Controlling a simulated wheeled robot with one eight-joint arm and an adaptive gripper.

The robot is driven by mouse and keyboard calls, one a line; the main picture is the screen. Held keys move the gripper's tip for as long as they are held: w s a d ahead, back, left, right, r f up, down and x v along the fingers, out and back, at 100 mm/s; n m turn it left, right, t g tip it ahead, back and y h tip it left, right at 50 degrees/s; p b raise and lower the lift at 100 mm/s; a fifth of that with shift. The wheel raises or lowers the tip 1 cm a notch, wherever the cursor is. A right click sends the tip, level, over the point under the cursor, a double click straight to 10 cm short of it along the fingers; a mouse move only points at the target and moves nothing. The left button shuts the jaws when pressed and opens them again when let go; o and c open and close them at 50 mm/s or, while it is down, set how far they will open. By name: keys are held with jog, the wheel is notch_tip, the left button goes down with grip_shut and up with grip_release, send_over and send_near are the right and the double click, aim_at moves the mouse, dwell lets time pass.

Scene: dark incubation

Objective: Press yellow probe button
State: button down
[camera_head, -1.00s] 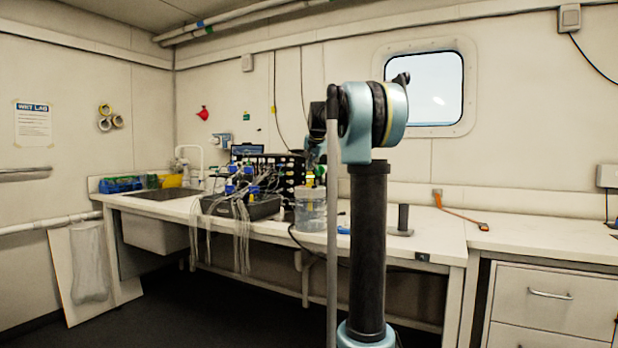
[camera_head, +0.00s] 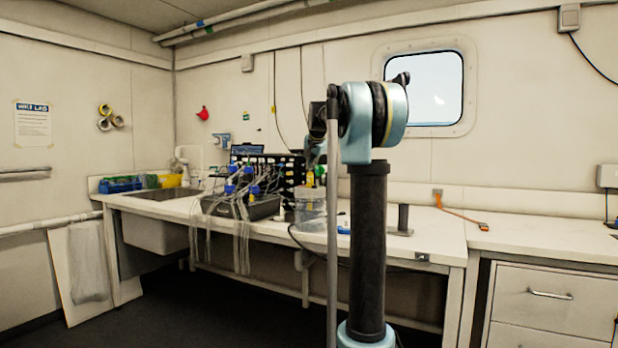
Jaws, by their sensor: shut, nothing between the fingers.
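My arm (camera_head: 375,125) stands in the foreground and reaches away from the camera toward the bench equipment. Its far end is hidden behind its own links and among the equipment, so I cannot make out my gripper or its fingers. The black rack (camera_head: 285,169) has rows of light fittings and stands at the back of the bench.
A dark tray (camera_head: 262,208) with blue-capped bottles and clear tubes sits on the white bench (camera_head: 180,206). A clear container (camera_head: 311,212) stands right of it. A sink and baskets are at the far left.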

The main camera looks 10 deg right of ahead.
jog(key=shift+r, duration=0.45)
notch_tip(320, 180, up, 6)
dwell(0.8)
jog(key=s+f+n+g, duration=0.3)
jog(key=s+f+n, duration=0.1)
jog(key=s+f, duration=2)
jog(key=s+a+f+n+g, duration=0.1)
jog(key=s+f+n+g, duration=0.3)
jog(key=s+f, duration=2.1)
jog(key=s+n, duration=0.1)
jog(key=s, duration=0.6)
jog(key=shift+s, duration=0.2)
